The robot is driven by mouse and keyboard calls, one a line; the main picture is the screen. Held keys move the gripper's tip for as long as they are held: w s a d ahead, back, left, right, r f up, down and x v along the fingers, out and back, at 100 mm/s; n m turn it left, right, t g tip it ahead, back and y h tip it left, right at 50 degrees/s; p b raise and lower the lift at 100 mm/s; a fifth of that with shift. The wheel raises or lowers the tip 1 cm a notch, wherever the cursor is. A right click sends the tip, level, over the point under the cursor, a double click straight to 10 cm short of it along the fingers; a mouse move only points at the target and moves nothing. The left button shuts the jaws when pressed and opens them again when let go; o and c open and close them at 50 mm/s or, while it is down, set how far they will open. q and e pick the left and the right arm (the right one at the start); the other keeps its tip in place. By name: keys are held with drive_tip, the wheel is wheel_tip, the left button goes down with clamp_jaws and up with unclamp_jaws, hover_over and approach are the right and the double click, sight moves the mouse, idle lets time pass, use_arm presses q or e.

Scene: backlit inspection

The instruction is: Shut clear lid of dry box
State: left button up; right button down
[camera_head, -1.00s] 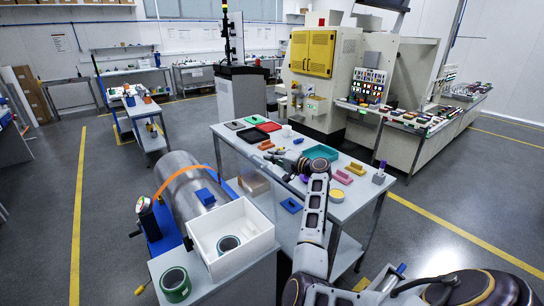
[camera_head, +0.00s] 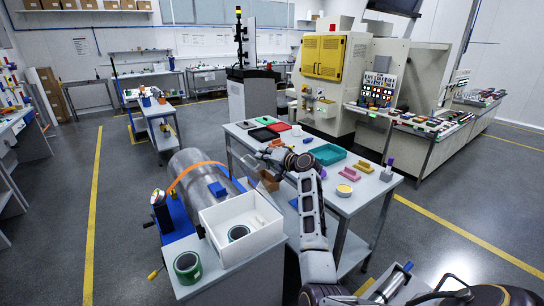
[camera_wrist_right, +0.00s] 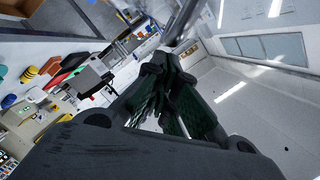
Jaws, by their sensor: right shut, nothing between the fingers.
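The dry box (camera_head: 268,238) is an open-topped white box at the lower centre of the head view. A dark green-and-white roll (camera_head: 238,232) lies inside it. A faint clear panel seems to stand up behind the box, likely its raised lid; its outline is hard to make out. My right gripper (camera_head: 261,155) is beyond the box, over the near left part of the grey table, by this faint panel. In the right wrist view its dark fingers (camera_wrist_right: 178,88) are shut with nothing between them. I cannot tell whether they touch the panel. My left gripper is out of view.
A second green roll (camera_head: 187,266) stands beside the box. A large metal cylinder (camera_head: 196,176) with an orange strap is behind-left.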

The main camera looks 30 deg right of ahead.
sight(243, 167)
drive_tip(key=s+a+f+n+h+p, duration=0.1)
drive_tip(key=a+f+n, duration=0.25)
drive_tip(key=a, duration=0.45)
drive_tip(key=a+f+n+h+p, duration=0.1)
drive_tip(key=a+f+n, duration=0.3)
drive_tip(key=a, duration=0.5)
use_arm(q)
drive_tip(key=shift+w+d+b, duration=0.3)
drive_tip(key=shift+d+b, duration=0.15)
drive_tip(key=shift+b, duration=0.55)
use_arm(e)
drive_tip(key=a+f+n+h, duration=0.1)
drive_tip(key=a+f, duration=0.4)
drive_tip(key=f, duration=0.7)
drive_tip(key=shift+s+a+f+n+g+h, duration=0.25)
drive_tip(key=shift+s+a+n+g+h, duration=0.1)
drive_tip(key=shift+n+h, duration=0.1)
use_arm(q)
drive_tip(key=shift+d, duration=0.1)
use_arm(e)
drive_tip(key=shift+f, duration=0.15)
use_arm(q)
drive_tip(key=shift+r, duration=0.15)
